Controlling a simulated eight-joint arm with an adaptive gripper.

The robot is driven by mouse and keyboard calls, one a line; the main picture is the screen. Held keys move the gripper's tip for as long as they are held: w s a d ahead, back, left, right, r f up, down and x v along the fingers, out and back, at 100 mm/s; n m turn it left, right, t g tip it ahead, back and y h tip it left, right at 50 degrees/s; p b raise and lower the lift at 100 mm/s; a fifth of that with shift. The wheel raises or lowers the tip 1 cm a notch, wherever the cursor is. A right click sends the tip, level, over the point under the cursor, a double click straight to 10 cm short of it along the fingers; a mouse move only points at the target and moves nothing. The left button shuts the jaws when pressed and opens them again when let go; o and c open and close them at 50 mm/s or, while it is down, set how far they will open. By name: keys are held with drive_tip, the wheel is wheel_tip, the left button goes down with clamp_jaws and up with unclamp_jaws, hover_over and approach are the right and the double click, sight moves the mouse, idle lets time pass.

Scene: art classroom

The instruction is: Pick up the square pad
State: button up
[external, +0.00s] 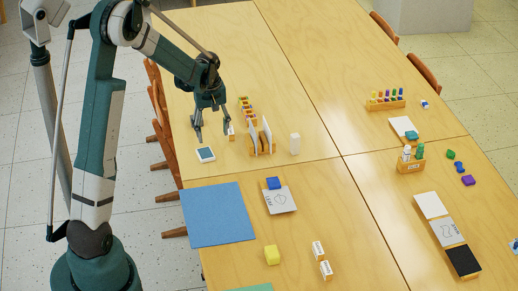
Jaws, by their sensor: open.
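A small square pad (205,154) with a white border and a dark teal centre lies flat near the left edge of the wooden table (330,120). My gripper (212,123) is above the table, just behind the pad in the picture. Its fingers point down and are spread apart, with nothing seen between them. The gripper looks clear of the pad; its exact height is hard to tell.
A large blue sheet (218,214) lies in front of the pad. Chairs (160,130) line the left edge.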

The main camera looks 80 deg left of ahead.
sight(205, 153)
drive_tip(key=shift+n, duration=0.5)
drive_tip(key=s+a+f, duration=0.2)
drive_tip(key=a, duration=0.1)
drive_tip(key=shift+s+a+f, duration=0.15)
drive_tip(key=shift+s+f, duration=0.1)
drive_tip(key=shift+f, duration=0.15)
drive_tip(key=shift+f, duration=1.3)
drive_tip(key=shift+s+f+b, duration=0.2)
drive_tip(key=shift+f+b, duration=0.75)
drive_tip(key=shift+f, duration=1.65)
drive_tip(key=c, duration=1.1)
